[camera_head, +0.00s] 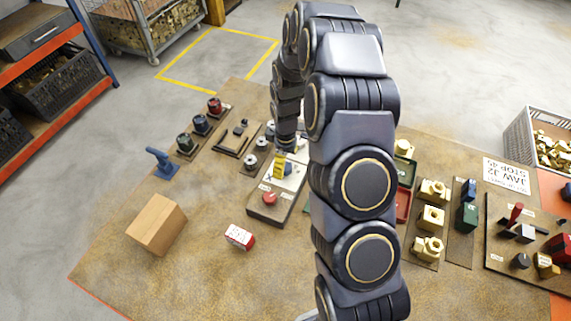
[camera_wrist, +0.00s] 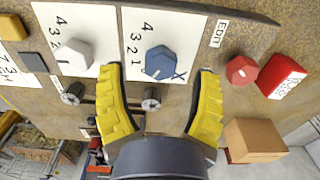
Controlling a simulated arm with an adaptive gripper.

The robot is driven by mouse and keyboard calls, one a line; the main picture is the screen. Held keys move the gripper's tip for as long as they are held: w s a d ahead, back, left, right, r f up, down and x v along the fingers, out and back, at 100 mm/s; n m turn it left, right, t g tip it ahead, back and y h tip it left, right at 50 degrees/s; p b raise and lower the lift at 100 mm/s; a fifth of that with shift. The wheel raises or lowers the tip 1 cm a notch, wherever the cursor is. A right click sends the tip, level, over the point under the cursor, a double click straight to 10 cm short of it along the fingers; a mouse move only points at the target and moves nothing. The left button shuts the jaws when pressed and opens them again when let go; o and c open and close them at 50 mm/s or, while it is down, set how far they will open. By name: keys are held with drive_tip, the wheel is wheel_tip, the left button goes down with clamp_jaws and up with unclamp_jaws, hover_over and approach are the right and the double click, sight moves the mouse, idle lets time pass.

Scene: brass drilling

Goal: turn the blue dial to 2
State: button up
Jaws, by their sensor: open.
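The blue dial (camera_wrist: 160,62) is a faceted knob on a white card marked 4, 3, 2, 1 and X. A pale pointer line on it slants down-left in the wrist view, below the 1; its exact setting is hard to tell. A white dial (camera_wrist: 77,53) sits to its left on a similar card. My gripper (camera_wrist: 157,72) is open, its yellow fingers on either side of the blue dial, with visible gaps and no clear contact. In the head view my gripper (camera_head: 281,167) is over the panel (camera_head: 262,213), and my arm hides much of the dial area.
A red button (camera_wrist: 241,70) beside an EDIT label is to the right of the blue dial. A red-and-white box (camera_head: 240,237) and a cardboard box (camera_head: 157,223) stand nearby. Brass fittings (camera_head: 431,217) stand right of my arm. The front-left mat is mostly clear.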

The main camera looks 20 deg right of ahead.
wheel_tip(320, 180, down, 2)
drive_tip(key=shift+c, duration=0.2)
clamp_jaws()
drive_tip(key=shift+m, duration=0.4)
drive_tip(key=m, duration=1)
drive_tip(key=shift+m, duration=0.4)
idle(0.4)
